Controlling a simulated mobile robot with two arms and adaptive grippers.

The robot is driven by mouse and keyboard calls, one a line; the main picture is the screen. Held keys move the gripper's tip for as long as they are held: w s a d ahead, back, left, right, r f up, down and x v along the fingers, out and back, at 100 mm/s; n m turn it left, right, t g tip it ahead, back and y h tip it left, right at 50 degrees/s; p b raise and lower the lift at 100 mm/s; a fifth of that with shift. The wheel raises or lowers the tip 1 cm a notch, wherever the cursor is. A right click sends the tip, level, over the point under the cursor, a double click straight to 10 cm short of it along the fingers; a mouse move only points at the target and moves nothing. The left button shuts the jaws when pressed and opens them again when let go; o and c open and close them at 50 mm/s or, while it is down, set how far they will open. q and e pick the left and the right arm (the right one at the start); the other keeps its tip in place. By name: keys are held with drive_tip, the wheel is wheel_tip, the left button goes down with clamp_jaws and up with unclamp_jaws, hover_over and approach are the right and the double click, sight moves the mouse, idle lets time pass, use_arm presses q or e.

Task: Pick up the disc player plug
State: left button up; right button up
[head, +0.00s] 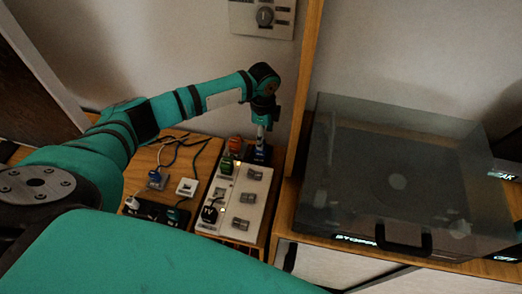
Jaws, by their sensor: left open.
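Several plugs sit on and around a white socket panel (235,221) on the wooden cabinet top. A green plug (226,164), an orange plug (236,144) and a black plug (209,214) are on the panel's left side. A blue plug (155,177) and a white plug (187,187) lie to the left of the panel. I cannot read any label, so I cannot tell which one is the disc player plug. My left gripper (259,152) points down at the panel's far right corner, open. What lies between its fingers is too small to tell. My right gripper is not in view.
A black power strip (155,211) with a teal plug (174,215) lies left of the panel. Dark cables run behind the plugs. A wooden post stands close to the right of my gripper. A smoky clear-lidded player (395,180) fills the right, and a dial plate (262,15) is on the wall.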

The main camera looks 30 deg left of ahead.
sight(261, 152)
use_arm(q)
drive_tip(key=shift+f, duration=0.3)
drive_tip(key=f, duration=0.3)
drive_tip(key=shift+s+a+f, duration=0.1)
drive_tip(key=shift+s+f, duration=0.2)
drive_tip(key=shift+s, duration=0.1)
drive_tip(key=shift+f, duration=0.65)
drive_tip(key=c, duration=0.8)
clamp_jaws()
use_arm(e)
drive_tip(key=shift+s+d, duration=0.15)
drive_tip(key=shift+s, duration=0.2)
use_arm(q)
drive_tip(key=shift+r, duration=0.1)
